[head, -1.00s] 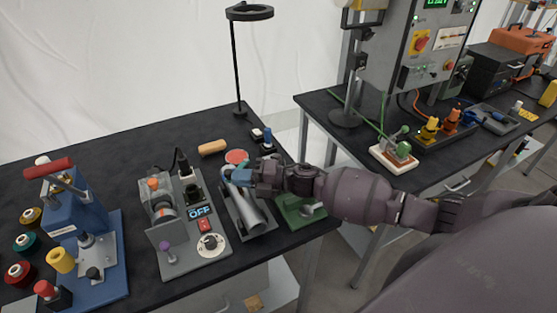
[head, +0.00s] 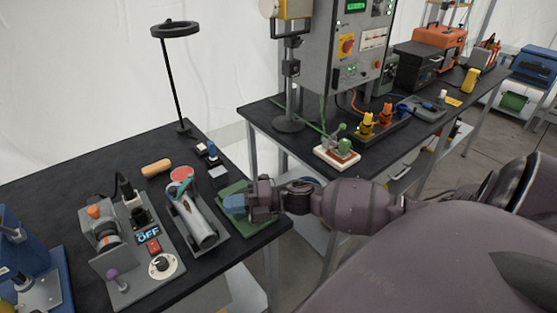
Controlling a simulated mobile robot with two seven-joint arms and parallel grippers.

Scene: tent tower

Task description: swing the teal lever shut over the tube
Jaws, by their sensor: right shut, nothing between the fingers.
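The grey tube (head: 198,225) lies in a dark holder on the near table, its open end toward me. The teal lever (head: 181,184) shows as a small piece at the tube's far end, near a red disc; its exact angle is hard to tell. My left gripper is not in view.
A grey panel with an OFF display (head: 148,236) and knobs stands left of the tube. A wooden cylinder (head: 156,168) and a black lamp stand (head: 172,80) are behind. The green plate (head: 262,223) sits at the table's right edge. A second table with a control cabinet is beyond a gap.

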